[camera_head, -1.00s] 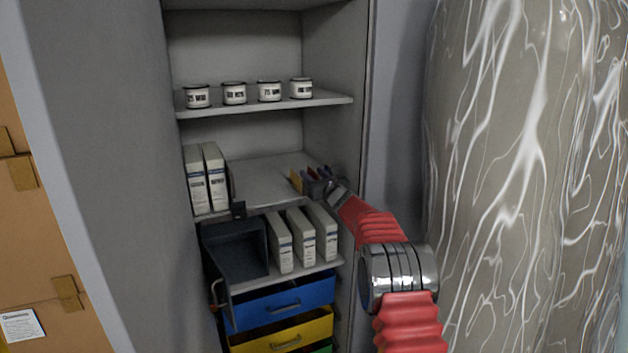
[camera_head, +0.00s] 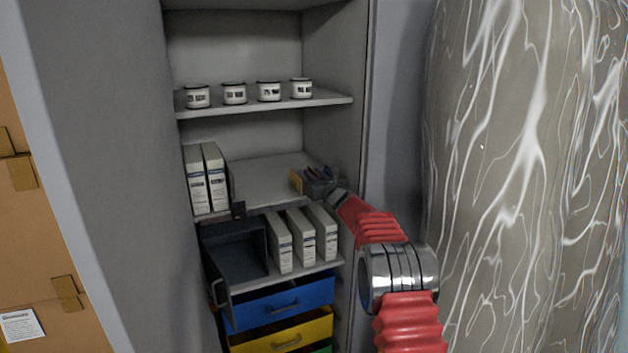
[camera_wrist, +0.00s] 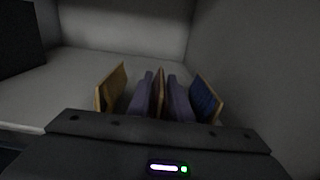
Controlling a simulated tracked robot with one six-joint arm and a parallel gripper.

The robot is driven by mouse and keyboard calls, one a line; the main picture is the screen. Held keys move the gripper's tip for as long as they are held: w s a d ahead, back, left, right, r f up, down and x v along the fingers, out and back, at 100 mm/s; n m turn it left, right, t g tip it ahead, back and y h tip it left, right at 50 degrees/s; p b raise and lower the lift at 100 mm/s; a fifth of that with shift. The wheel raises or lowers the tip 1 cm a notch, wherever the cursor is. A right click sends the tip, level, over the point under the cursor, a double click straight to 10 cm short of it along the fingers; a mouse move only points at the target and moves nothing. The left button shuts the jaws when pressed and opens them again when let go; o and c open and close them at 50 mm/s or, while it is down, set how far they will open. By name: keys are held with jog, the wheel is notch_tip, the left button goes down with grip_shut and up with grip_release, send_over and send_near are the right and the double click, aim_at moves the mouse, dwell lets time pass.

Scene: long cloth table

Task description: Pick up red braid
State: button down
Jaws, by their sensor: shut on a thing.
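My gripper (camera_head: 314,178) reaches onto the right side of the middle shelf of the cabinet. In the wrist view its two purple fingers (camera_wrist: 164,98) are shut on the middle one of three thin upright pieces. That middle piece, the red braid (camera_wrist: 158,90), shows mostly its tan edge; the fingers hide its faces. A yellow-tan piece (camera_wrist: 111,88) stands apart to the left, and a blue-faced piece (camera_wrist: 206,98) stands close on the right. In the head view the yellow piece (camera_head: 296,181) shows left of the gripper; the braid is too small there to make out clearly.
The cabinet's right wall (camera_wrist: 245,75) is close beside the pieces. White binders (camera_head: 206,178) stand at the shelf's left, with free shelf between. Several mugs (camera_head: 234,93) stand above. Below are more binders (camera_head: 300,238), a dark open bin (camera_head: 236,254) and coloured drawers (camera_head: 282,302).

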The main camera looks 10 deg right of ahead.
aim_at(312, 170)
jog(key=shift+a+r, duration=0.25)
jog(key=shift+r, duration=0.25)
notch_tip(312, 170, up, 5)
jog(key=shift+r, duration=0.2)
jog(key=s+a, duration=0.2)
jog(key=a, duration=0.7)
jog(key=s+a, duration=0.3)
jog(key=a, duration=0.7)
jog(key=shift+r, duration=0.3)
jog(key=shift+s+d, duration=0.15)
jog(key=shift+s, duration=0.05)
